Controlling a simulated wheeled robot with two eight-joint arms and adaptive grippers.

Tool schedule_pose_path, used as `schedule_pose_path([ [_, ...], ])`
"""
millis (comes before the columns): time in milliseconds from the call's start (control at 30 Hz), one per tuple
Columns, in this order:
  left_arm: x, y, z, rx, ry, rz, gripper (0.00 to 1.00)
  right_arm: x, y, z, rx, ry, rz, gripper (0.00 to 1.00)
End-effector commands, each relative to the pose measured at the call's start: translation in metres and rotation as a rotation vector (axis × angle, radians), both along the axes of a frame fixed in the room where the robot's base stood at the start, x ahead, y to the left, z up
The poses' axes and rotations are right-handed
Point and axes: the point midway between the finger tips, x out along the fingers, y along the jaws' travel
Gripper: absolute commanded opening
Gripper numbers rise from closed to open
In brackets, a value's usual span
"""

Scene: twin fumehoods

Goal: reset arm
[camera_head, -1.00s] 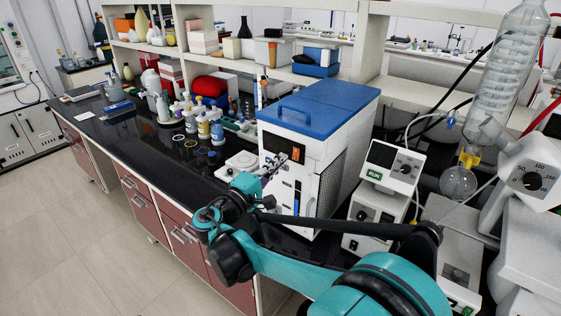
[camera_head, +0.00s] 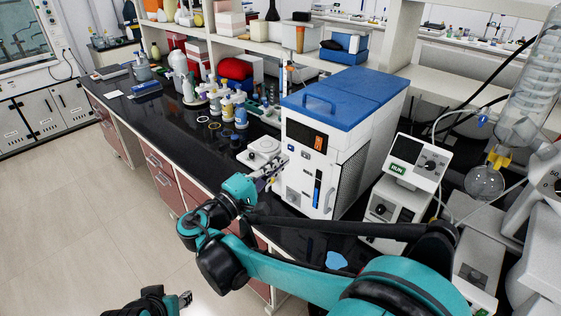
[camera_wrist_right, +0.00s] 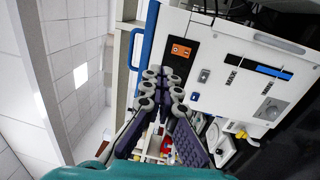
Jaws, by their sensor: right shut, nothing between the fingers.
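My right gripper (camera_head: 276,168) is shut and empty in the head view, in front of the lower left side of the white box-shaped instrument with a blue lid (camera_head: 345,97). In the right wrist view its purple-padded fingers (camera_wrist_right: 163,82) come together, with the instrument's white front panel (camera_wrist_right: 235,65) close on the right. I cannot tell whether the fingers touch the panel. Part of my left gripper (camera_head: 184,299) shows at the bottom edge of the head view, low over the floor; its jaws are too small and cut off to read.
A black bench (camera_head: 180,115) carries bottles (camera_head: 226,106), a small white balance-like device (camera_head: 263,152) and a red bag (camera_head: 236,70). A control box marked RUN (camera_head: 415,160) and glassware (camera_head: 485,182) stand at right. The floor (camera_head: 75,215) at left is clear.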

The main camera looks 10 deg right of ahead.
Motion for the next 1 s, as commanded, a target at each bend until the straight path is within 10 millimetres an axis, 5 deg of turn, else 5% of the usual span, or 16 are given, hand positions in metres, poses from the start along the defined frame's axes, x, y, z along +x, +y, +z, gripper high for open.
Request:
schedule_pose_path([
  [200, 0.000, 0.000, -0.001, 0.000, 0.000, 0.000, 0.40, 0.000, -0.005, -0.002, 0.011, 0.008, -0.002, 0.00],
  [333, 0.000, 0.000, -0.006, 0.000, 0.000, 0.000, 0.40, -0.007, -0.039, -0.023, 0.113, 0.081, -0.009, 0.00],
  [500, 0.000, 0.000, -0.019, 0.000, 0.000, 0.000, 0.40, -0.049, -0.106, -0.093, 0.451, 0.234, -0.017, 0.00],
  [600, 0.000, 0.000, -0.026, 0.000, 0.000, 0.000, 0.40, -0.087, -0.126, -0.140, 0.703, 0.286, -0.016, 0.00],
  [800, 0.000, 0.000, -0.040, 0.000, 0.000, 0.000, 0.40, -0.160, -0.117, -0.212, 1.209, 0.255, -0.004, 0.00],
  [1000, 0.000, 0.000, -0.048, 0.000, 0.000, 0.000, 0.40, -0.195, -0.090, -0.240, 1.554, 0.138, 0.014, 0.00],
])
